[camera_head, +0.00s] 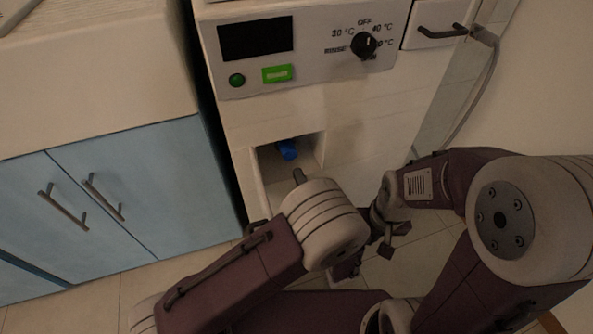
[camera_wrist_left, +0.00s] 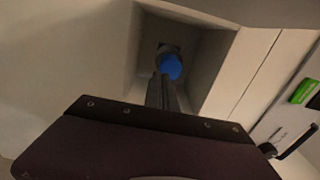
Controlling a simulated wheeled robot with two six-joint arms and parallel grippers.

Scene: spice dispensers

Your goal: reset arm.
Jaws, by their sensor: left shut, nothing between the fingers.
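My left gripper (camera_head: 299,176) is partly hidden behind my own wrist joint in the head view, with its tip at the lower opening of the white machine. In the left wrist view its dark fingers (camera_wrist_left: 168,94) are together and empty, pointing into the recess (camera_wrist_left: 207,70). A blue round-ended thing (camera_head: 287,149) sits inside the recess; in the left wrist view it (camera_wrist_left: 171,66) shows just beyond the fingertips. I cannot tell whether they touch. My right gripper (camera_head: 393,239) hangs low at the right of the left wrist, away from the machine; its jaw state is unclear.
The machine's panel (camera_head: 310,50) has a dark display, a green button and a black knob (camera_head: 364,45). A drawer handle (camera_head: 441,32) juts out at upper right. A blue-doored cabinet (camera_head: 105,200) stands at left. Recess walls surround the left fingers closely. Tiled floor shows below.

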